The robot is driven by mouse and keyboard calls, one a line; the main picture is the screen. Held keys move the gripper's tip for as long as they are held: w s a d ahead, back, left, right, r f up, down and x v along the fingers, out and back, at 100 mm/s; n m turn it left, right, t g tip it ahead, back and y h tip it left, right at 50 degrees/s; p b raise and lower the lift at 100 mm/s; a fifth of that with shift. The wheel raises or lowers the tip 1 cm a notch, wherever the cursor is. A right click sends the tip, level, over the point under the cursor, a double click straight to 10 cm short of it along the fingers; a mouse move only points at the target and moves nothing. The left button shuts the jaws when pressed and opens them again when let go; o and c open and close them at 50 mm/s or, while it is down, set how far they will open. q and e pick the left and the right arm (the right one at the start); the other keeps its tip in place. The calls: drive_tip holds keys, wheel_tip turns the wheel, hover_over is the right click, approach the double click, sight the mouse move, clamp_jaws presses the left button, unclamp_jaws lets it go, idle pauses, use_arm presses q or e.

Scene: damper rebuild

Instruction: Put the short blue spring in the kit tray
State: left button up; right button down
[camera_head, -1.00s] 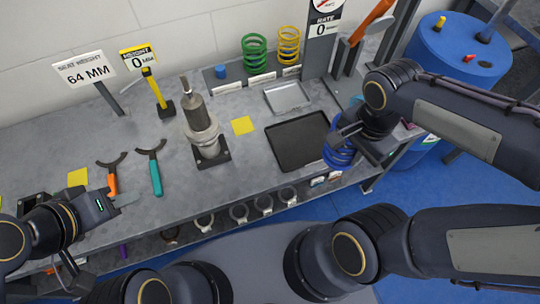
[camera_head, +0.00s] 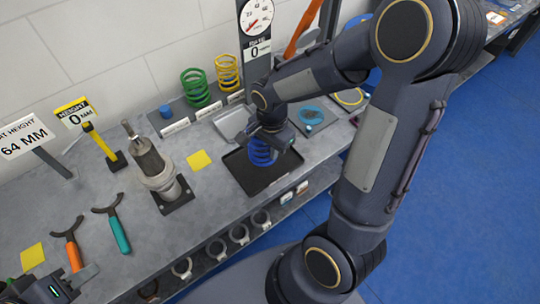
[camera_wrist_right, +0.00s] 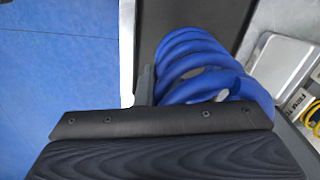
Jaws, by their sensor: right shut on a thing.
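The short blue spring (camera_head: 262,154) is in my right gripper (camera_head: 270,141), which is shut on it. The spring is over the black kit tray (camera_head: 250,184); I cannot tell whether its lower end touches the tray floor. In the right wrist view the blue coils (camera_wrist_right: 205,72) show beyond the gripper body, with part of the dark tray (camera_wrist_right: 180,15) behind them. The far part of the tray is hidden by my arm and the spring. My left gripper (camera_head: 85,274) is at the lower left, away from the spring, near the orange-handled tool; its jaw opening is unclear.
A small metal tray (camera_head: 231,122) lies behind the black tray. Green (camera_head: 196,88) and yellow (camera_head: 227,72) springs stand at the back. A damper (camera_head: 154,168) stands on a black base to the left. The bench's front edge is close to the black tray.

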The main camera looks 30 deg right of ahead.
drive_tip(key=shift+w+f, duration=0.25)
drive_tip(key=shift+f, duration=1.55)
drive_tip(key=shift+f+b, duration=0.15)
drive_tip(key=shift+b, duration=0.2)
drive_tip(key=c, duration=2)
unclamp_jaws()
drive_tip(key=shift+f, duration=0.1)
drive_tip(key=o, duration=0.4)
drive_tip(key=shift+o, duration=0.2)
